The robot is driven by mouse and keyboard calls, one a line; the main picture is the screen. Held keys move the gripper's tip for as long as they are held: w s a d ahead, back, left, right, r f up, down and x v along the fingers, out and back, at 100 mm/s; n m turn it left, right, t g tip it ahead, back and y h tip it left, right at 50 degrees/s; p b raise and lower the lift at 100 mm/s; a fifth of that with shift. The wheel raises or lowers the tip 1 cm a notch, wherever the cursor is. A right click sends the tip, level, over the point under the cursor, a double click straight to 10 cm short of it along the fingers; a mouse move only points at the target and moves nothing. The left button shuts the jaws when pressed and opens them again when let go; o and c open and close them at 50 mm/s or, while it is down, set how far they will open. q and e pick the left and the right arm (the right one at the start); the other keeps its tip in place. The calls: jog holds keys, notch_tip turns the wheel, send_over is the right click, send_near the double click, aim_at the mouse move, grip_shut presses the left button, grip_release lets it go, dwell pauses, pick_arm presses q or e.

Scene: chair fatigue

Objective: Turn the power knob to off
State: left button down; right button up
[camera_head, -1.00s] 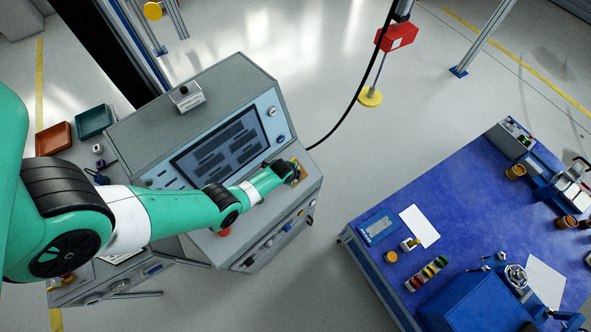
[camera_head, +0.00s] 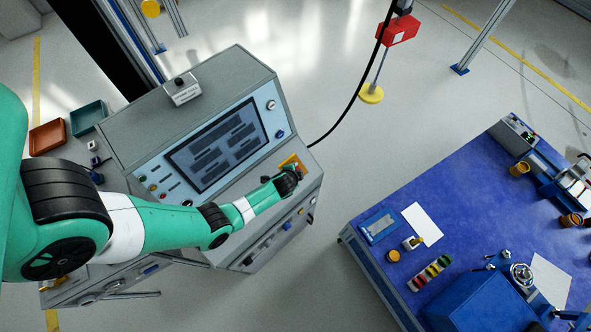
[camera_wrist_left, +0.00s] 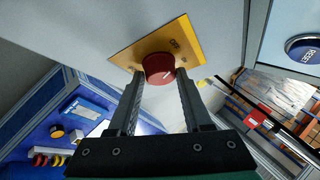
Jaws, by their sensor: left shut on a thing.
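The red power knob (camera_wrist_left: 158,69) sits on a yellow plate (camera_wrist_left: 178,40) on the console's sloped front. In the head view my left gripper (camera_head: 291,172) is at the console's right end, over the yellow plate (camera_head: 298,160). The knob is mostly hidden there by the gripper. My right gripper is not in view.
The grey console (camera_head: 165,125) carries a dark screen (camera_head: 217,145), and a round blue button (camera_wrist_left: 303,46) is near the plate. A blue workbench (camera_head: 465,205) with tools stands to the right, across open floor. A black cable (camera_head: 350,108) hangs behind the console.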

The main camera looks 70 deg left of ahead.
pick_arm(q)
jog(key=shift+s, duration=0.1)
jog(key=shift+c, duration=1.7)
grip_release()
jog(key=p+v, duration=0.5)
jog(key=v, duration=0.6)
jog(key=shift+r+p, duration=0.25)
jog(key=shift+p, duration=0.15)
jog(key=shift+d, duration=0.1)
